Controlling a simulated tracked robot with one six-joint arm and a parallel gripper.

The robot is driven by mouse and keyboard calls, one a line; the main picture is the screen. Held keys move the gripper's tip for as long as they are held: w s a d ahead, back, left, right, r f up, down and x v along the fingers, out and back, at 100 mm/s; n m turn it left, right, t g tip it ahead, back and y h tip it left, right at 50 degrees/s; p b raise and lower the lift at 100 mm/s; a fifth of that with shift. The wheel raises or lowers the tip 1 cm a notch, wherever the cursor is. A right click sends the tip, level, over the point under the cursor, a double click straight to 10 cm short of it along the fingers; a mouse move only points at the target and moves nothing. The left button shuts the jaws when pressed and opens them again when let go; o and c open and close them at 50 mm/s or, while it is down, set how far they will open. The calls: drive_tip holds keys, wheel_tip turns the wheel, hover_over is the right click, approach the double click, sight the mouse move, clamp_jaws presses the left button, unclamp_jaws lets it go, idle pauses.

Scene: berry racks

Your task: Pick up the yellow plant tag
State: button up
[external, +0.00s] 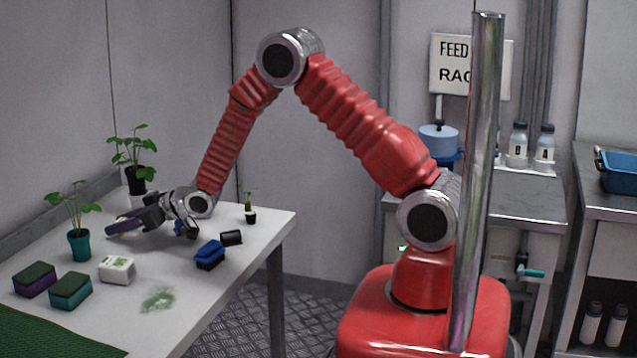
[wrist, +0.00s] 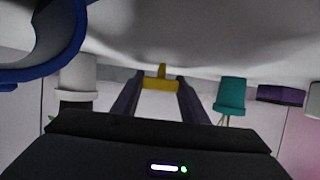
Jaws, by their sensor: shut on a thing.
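The yellow plant tag (wrist: 160,83) shows in the wrist view between the two dark fingers of my gripper (wrist: 158,86). The fingers are shut on it, with a narrow stem pointing toward the pale table surface. In the external view my gripper (external: 121,224) is low over the far left part of the table, stretched out to the left. The tag cannot be made out there, hidden by the fingers. I cannot tell whether the tag's tip touches the table.
The white table (external: 205,283) holds a teal pot with a plant (external: 78,243), a dark pot with a plant (external: 140,178), two sponges (external: 70,290), a white block (external: 117,269), a blue brush-like item (external: 209,254) and a small black cylinder (external: 231,238). A blue ring (wrist: 50,50) is close in the wrist view.

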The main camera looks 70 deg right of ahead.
wheel_tip(320, 180, up, 10)
drive_tip(key=shift+r, duration=0.1)
idle(0.6)
idle(0.5)
